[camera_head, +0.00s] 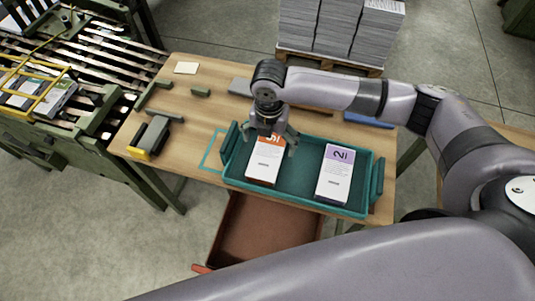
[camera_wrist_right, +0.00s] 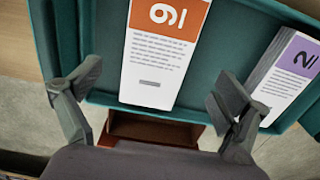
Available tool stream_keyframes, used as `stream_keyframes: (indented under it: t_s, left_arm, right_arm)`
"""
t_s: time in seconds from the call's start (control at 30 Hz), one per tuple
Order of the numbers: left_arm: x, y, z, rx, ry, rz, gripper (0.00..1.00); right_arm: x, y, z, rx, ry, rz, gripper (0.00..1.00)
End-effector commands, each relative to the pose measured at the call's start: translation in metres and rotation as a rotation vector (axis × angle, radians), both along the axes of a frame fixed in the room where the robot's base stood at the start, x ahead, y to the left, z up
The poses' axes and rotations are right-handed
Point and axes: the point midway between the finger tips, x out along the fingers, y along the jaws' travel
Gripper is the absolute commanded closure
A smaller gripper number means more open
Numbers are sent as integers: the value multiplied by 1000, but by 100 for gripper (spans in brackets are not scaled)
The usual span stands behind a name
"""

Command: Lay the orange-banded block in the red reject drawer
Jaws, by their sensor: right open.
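The orange-banded block (camera_head: 264,166), white with an orange end band, lies in the left half of the teal tray (camera_head: 290,197). It also shows in the right wrist view (camera_wrist_right: 155,70). My right gripper (camera_head: 268,146) is open and empty above this block. In the right wrist view its fingers (camera_wrist_right: 150,92) are spread wide, one on each side of the block and apart from it. The red reject drawer (camera_head: 262,236) is pulled out below the table's front edge and looks empty. Its front part shows in the right wrist view (camera_wrist_right: 152,130). My left gripper is out of view.
A purple-banded block (camera_head: 333,178) lies in the tray's right half. The tray walls and handles (camera_head: 376,180) stand around both blocks. A grey tool with a yellow end (camera_head: 150,138) lies on the table's left. A conveyor with caged blocks (camera_head: 45,95) stands far left.

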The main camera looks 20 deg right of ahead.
Motion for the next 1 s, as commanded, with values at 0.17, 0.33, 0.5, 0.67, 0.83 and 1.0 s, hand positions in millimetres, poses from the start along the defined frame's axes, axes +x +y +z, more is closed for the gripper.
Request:
stream_keyframes:
  t_s: [0.17,0.33,0.5,0.67,0.83,1.0]
  left_arm:
    - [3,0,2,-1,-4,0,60]
    - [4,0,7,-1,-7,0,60]
    - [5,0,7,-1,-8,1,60]
    - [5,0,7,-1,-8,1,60]
    - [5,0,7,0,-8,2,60]
    - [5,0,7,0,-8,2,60]
  right_arm:
    - [0,1,-11,0,1,0,6]
    - [-2,5,-35,0,2,1,6]
    - [-1,4,-55,-1,-1,-1,6]
    - [0,5,-58,1,-2,0,6]
    - [-1,4,-58,0,-1,0,10]
    - [0,4,-57,0,-1,0,21]
